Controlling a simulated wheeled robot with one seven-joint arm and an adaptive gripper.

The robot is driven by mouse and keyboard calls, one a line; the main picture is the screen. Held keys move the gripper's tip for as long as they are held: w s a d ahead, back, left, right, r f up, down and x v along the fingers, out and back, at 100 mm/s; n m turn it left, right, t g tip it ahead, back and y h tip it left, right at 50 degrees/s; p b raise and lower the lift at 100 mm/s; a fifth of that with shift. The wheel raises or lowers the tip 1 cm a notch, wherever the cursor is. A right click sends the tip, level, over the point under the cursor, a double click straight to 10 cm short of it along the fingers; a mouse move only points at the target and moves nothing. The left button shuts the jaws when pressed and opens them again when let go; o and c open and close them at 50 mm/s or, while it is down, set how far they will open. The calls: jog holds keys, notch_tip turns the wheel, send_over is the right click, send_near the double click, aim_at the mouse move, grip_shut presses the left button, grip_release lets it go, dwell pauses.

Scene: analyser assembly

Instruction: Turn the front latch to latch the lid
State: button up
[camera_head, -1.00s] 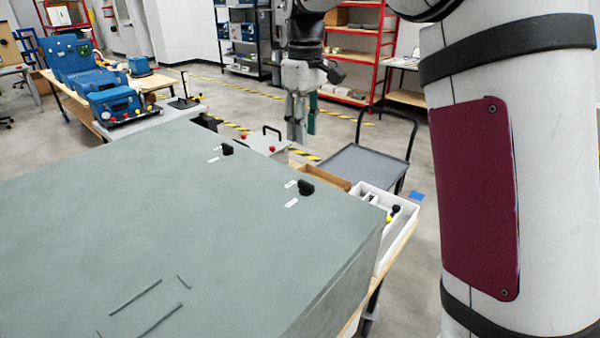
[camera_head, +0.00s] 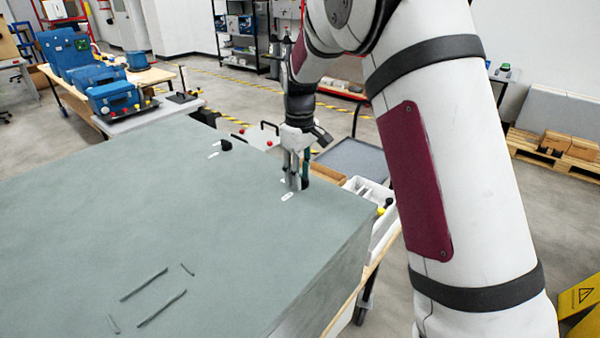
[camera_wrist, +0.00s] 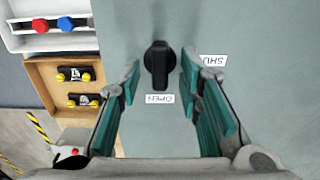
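The grey-green lid (camera_head: 110,210) has two black latch knobs along its far edge. One knob (camera_head: 226,145) stands clear in the head view. The other, at the near right corner, is mostly hidden behind my gripper (camera_head: 295,185). In the wrist view this black latch knob (camera_wrist: 158,62) lies just beyond the fingertips, between their lines, with its handle pointing toward the "OPEN" label (camera_wrist: 160,99). The "SHUT" label (camera_wrist: 214,61) is to its right, partly covered by a finger.
Beside the lid's edge are a wooden box with yellow-ended parts (camera_wrist: 80,90) and a white tray with red and blue knobs (camera_wrist: 55,24). A grey cart (camera_head: 352,160) stands beyond the table.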

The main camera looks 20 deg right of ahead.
grip_shut()
